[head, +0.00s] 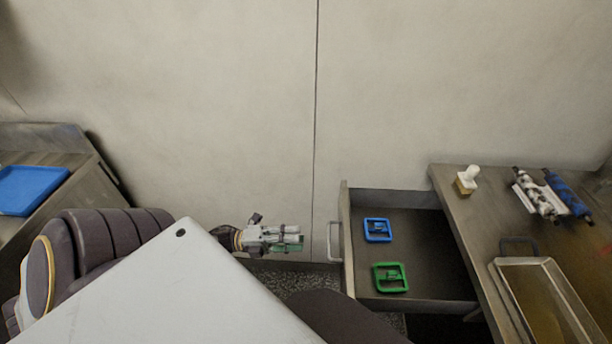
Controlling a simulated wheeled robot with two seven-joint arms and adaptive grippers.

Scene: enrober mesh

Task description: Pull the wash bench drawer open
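The wash bench drawer (415,296) stands pulled out to the left from under the steel bench (462,222), its inside showing. A blue square-framed item (377,230) and a green one (390,278) lie in it. The drawer's pale bar handle (334,242) is on its left front face. My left gripper (300,239) points right toward the handle, with a small gap between its fingertips and the handle. It holds nothing that I can see, and how far its fingers are apart is unclear. My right gripper is not in view.
On the bench are a white-topped stamp-like item (467,179), two rollers, one patterned (538,197) and one blue (568,193), and a steel tray (496,282). A blue tray (30,188) lies on another steel surface at left. A plain wall stands behind.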

